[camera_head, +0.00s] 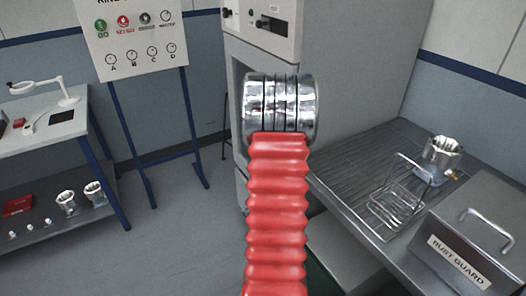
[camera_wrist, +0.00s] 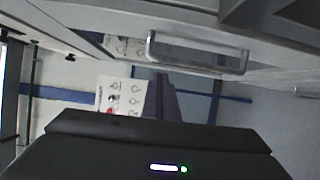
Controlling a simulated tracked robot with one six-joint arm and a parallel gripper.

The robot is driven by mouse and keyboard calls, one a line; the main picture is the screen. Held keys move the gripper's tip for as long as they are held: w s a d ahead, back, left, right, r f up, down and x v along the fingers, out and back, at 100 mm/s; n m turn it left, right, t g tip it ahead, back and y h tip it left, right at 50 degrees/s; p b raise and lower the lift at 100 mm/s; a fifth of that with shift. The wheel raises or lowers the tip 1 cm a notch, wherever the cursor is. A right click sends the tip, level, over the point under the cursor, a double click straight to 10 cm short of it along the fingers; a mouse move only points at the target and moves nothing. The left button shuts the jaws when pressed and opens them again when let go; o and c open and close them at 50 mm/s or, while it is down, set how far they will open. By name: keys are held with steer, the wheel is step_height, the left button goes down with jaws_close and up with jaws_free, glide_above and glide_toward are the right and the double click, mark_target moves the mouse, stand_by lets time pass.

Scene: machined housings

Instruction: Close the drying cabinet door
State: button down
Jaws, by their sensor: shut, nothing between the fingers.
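The drying cabinet (camera_head: 350,50) is a tall grey box behind my arm in the head view, with a control panel (camera_head: 272,22) on its upper front. My arm covers much of its front, so how far its door stands open cannot be told there. In the wrist view a pale panel with a metal bar handle (camera_wrist: 197,66) runs across the top, apart from my gripper. My gripper (camera_wrist: 162,98) shows as a dark body along the bottom of the wrist view; it is shut and empty. In the head view it is hidden behind my arm.
Right of the cabinet, a grey ribbed bench (camera_head: 350,185) holds a wire rack (camera_head: 398,200), a machined housing (camera_head: 440,158) and a "RUST GUARD" box (camera_head: 470,235). A sign board (camera_head: 140,45) on blue legs and a workbench (camera_head: 45,135) stand left. Floor between them is clear.

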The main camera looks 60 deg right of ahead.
steer(key=s, duration=0.7)
steer(key=shift+d, duration=0.15)
stand_by(0.3)
